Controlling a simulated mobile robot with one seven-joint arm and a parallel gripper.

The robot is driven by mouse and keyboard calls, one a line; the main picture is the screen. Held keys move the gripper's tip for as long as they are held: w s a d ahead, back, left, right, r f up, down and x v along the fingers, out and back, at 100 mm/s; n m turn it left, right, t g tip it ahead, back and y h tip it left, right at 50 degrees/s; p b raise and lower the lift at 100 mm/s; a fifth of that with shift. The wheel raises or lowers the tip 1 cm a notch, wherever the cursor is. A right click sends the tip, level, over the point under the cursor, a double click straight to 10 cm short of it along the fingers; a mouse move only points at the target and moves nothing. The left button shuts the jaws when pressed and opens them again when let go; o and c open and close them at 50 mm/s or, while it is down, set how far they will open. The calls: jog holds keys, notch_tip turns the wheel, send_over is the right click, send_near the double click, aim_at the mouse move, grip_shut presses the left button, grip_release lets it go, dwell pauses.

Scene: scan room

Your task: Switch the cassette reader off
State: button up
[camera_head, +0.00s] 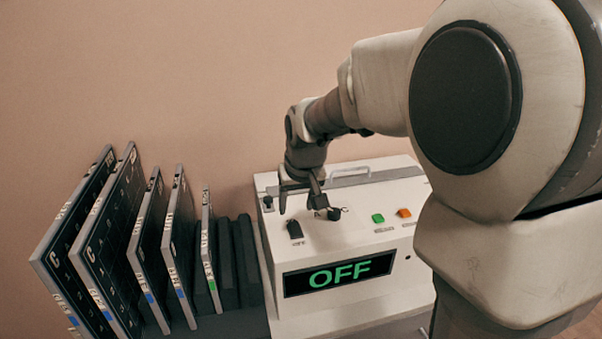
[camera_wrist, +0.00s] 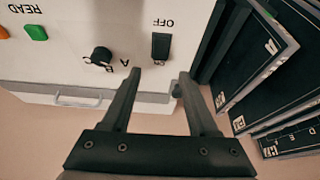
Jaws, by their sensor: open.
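The cassette reader (camera_head: 345,306) is a white box whose front display (camera_head: 340,274) reads OFF in green letters. Its black rocker switch (camera_head: 294,229) is on the top panel at the left, and it also shows in the wrist view (camera_wrist: 161,46) beside an OFF label. A black knob (camera_head: 335,213) sits to the right of the switch, also in the wrist view (camera_wrist: 100,57). My gripper (camera_head: 299,208) is over the top panel, above and behind the switch. In the wrist view its two fingers (camera_wrist: 160,74) are apart with nothing between them, and the switch lies just beyond the tips.
A green button (camera_head: 378,218) and an orange button (camera_head: 404,212) are on the reader's right side. A handle (camera_head: 349,174) is at its back. Several dark upright cassettes (camera_head: 150,245) stand in a rack left of the reader. A plain wall is behind.

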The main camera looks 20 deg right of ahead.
jog(key=p+v, duration=0.1)
jog(key=v, duration=0.9)
jog(key=shift+r, duration=0.3)
jog(key=shift+s, duration=0.15)
jog(key=s+r+t+p, duration=0.1)
jog(key=s+p, duration=0.4)
jog(key=s, duration=1.5)
jog(key=shift+s+r, duration=0.3)
jog(key=shift+r, duration=0.2)
